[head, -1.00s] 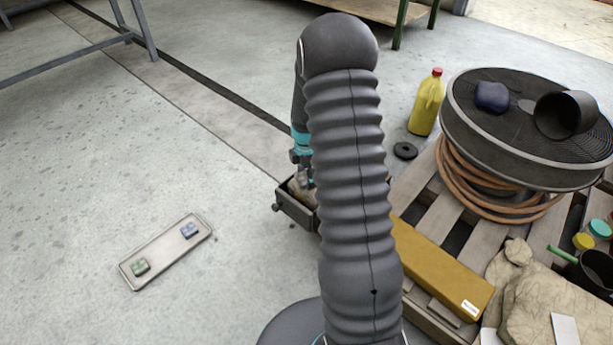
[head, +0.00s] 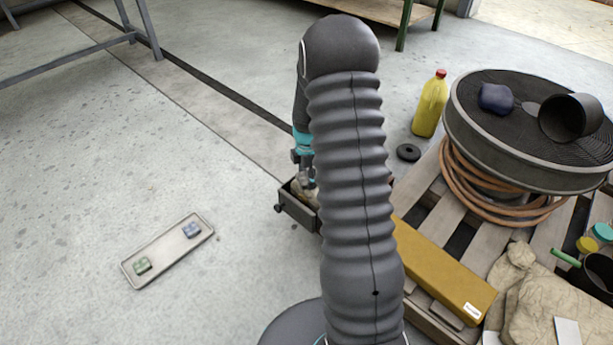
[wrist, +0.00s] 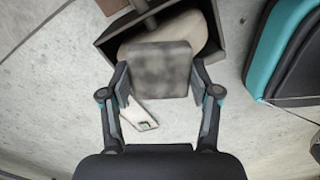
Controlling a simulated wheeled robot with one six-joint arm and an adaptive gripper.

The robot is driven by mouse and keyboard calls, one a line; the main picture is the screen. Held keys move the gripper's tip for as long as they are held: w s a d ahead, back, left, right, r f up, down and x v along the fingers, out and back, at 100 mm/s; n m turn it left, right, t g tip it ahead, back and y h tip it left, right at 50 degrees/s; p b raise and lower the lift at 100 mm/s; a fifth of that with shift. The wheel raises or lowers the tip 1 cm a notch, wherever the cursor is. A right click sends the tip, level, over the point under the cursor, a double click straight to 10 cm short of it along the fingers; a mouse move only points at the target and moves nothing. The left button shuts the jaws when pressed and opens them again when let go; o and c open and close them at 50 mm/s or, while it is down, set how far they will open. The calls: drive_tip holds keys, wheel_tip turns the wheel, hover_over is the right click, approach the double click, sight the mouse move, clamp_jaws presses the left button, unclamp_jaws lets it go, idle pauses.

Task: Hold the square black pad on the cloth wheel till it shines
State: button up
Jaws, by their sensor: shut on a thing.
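In the wrist view my gripper (wrist: 159,92) is shut on a square pad (wrist: 158,68), one finger at each side edge. The pad's face looks grey and mottled, with darker and lighter patches. Just beyond it is the pale cloth wheel (wrist: 190,30), inside a dark open-topped housing (wrist: 108,42). The pad overlaps the wheel in this view; I cannot tell whether they touch. In the head view my gripper (head: 307,180) is at the housing (head: 297,211), partly hidden behind my own arm, and the pad cannot be made out there.
A tray (head: 165,252) with a green block (head: 142,265) and a blue block (head: 191,230) lies on the floor at left. At right is a pallet (head: 428,215) with a yellow box (head: 440,270) and a large round drum (head: 520,160). A yellow bottle (head: 429,105) stands behind.

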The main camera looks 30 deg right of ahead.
drive_tip(key=shift+s+d+f, duration=0.1)
drive_tip(key=shift+s+d, duration=0.05)
drive_tip(key=shift+s, duration=0.35)
idle(0.3)
drive_tip(key=shift+w+a, duration=0.25)
drive_tip(key=shift+w, duration=0.35)
idle(0.6)
drive_tip(key=shift+s+d, duration=0.25)
drive_tip(key=shift+s, duration=0.3)
idle(0.6)
drive_tip(key=shift+w+a, duration=0.25)
drive_tip(key=shift+w, duration=0.25)
idle(0.7)
drive_tip(key=shift+d+r+p, duration=0.1)
drive_tip(key=shift+r+p, duration=1.6)
drive_tip(key=shift+r, duration=2.9)
